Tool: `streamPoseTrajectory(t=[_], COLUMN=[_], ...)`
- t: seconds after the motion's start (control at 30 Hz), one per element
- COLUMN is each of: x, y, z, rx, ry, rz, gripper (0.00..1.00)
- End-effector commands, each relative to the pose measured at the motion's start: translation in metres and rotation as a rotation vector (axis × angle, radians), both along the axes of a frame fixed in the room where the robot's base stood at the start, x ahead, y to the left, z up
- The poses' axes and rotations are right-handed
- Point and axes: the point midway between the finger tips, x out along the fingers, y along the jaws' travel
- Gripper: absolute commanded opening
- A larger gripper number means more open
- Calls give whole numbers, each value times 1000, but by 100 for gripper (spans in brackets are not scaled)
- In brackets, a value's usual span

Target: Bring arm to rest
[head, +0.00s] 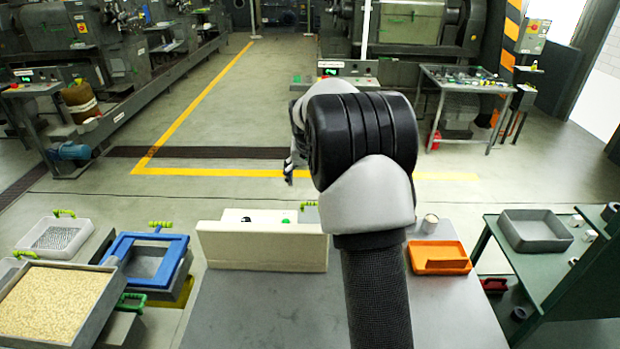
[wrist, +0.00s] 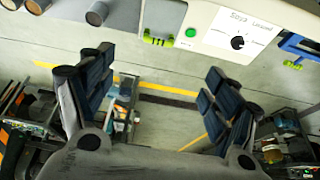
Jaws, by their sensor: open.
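My arm (head: 375,240) rises over the grey table in the head view, with its black joint near the middle of the picture. My gripper (wrist: 160,105) shows in the wrist view with its two dark padded fingers wide apart and nothing between them. In the head view the gripper is mostly hidden behind the arm; only a small part shows left of the joint. Below and between the fingers in the wrist view is floor with a yellow line.
The grey table (head: 270,310) holds a cream box (head: 262,247) and an orange tray (head: 438,257). A grain-filled tray (head: 55,300) and a blue-framed tray (head: 150,258) stand at left. A green shelf (head: 525,275) with a grey bin (head: 535,230) stands at right. Open floor lies beyond the table.

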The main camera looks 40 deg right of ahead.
Motion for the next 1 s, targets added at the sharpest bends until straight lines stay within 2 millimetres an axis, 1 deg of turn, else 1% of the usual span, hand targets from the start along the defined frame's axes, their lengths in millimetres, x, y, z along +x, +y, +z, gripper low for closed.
streamPoseTrajectory(t=[0.3, 0.37, 0.43, 0.47, 0.57, 0.6, 0.67, 0.7, 0.77, 0.8, 0.87, 0.9, 0.97, 1.0], x=[0, -2, -6, -9, -26, -35, -50, -60, -77, -89, -107, -120, -140, -154], y=[1, 6, 17, 24, 54, 68, 89, 102, 122, 134, 152, 164, 181, 192], z=[1, 5, 16, 22, 45, 55, 68, 76, 86, 92, 100, 104, 109, 111], rx=[0, -1, -2, -3, -4, -5, -5, -6, -5, -6, -7, -6, -7, -6], ry=[-1, -2, -3, -5, -6, -7, -7, -8, -7, -8, -9, -8, -9, -9], rz=[2, 9, 26, 37, 82, 104, 138, 158, 191, 214, 246, 268, 302, 324], gripper=[81, 81, 81, 81, 81, 81, 81, 81, 81, 81, 81, 81, 81, 81])
